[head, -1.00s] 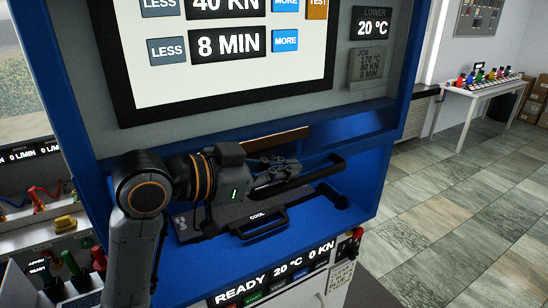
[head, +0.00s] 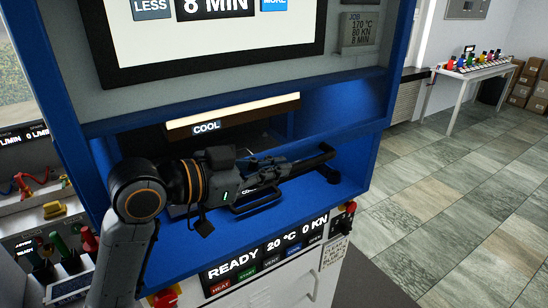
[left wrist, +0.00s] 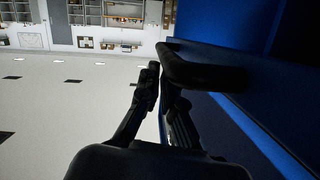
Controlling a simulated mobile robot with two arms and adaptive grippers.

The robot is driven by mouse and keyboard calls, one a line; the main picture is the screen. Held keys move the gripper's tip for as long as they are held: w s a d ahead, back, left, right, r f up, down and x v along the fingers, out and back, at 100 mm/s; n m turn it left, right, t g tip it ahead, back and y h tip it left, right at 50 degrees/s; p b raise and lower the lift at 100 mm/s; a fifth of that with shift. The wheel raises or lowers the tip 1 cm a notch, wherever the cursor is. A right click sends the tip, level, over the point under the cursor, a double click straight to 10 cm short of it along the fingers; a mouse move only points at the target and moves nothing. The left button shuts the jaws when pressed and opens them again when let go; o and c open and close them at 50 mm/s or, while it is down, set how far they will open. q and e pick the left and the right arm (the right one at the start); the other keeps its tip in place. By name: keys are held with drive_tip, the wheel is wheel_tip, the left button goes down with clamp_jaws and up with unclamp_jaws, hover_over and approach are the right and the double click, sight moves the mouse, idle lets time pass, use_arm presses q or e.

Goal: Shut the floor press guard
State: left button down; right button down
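The floor press (head: 375,130) is a blue cabinet with a screen above its opening. Its front opening shows in the head view, with a lit upper plate marked COOL. A dark bar handle (head: 318,160), apparently the guard's, crosses the opening; it also shows as a black bent bar (left wrist: 205,68) in the left wrist view. My left gripper (head: 275,172) is at this bar. The guard panel itself is hard to make out. My right gripper is in neither view.
A status panel (head: 265,252) reading READY, 20 °C, 0 KN sits below the opening, with a red knob (head: 351,206) at its right. A bench with gauges stands left. A white table (head: 470,70) stands far right beyond open tiled floor.

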use_arm(q)
wheel_tip(320, 180, down, 22)
drive_tip(key=b, duration=1.1)
drive_tip(key=shift+r, duration=0.2)
drive_tip(key=shift+f, duration=0.1)
